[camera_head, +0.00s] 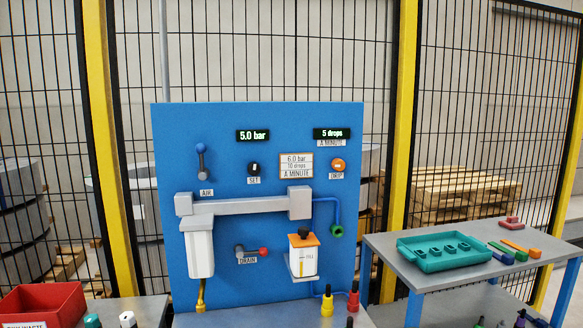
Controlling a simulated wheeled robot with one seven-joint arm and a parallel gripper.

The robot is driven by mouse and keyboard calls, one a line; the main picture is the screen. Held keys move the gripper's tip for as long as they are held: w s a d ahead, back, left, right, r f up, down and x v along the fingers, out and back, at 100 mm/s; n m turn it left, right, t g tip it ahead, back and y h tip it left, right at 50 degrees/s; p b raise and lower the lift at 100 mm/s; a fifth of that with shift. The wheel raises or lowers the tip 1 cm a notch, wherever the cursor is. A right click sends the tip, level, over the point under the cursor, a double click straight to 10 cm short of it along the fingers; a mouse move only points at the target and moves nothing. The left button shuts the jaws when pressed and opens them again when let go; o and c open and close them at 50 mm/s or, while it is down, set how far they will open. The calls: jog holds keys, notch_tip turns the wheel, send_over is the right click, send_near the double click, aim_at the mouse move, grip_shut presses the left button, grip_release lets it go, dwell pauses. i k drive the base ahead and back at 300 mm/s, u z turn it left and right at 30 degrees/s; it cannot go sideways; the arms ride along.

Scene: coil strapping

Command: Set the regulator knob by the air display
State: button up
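The black regulator knob (254,169), with a light pointer mark, sits on the blue panel (225,120) above a label reading SET. The air display (252,136) above it reads 5.0 bar. A target plate (296,165) reads 6.0 bar and 10 drops a minute. An orange drip knob (338,165) sits under a second display (331,133) reading 5 drops. A blue air lever (202,160) points up at the left. My gripper is not in view.
A grey manifold with a white filter bowl (200,252) and an orange-topped oiler (303,257) projects below the knobs. A red-handled drain valve (252,251) sits between them. A side table (400,249) at right holds a teal tray (403,256). A red bin (42,303) stands lower left.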

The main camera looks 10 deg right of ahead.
aim_at(253, 169)
jog(key=z, duration=0.1)
jog(key=i, duration=0.9)
jog(key=u, duration=0.3)
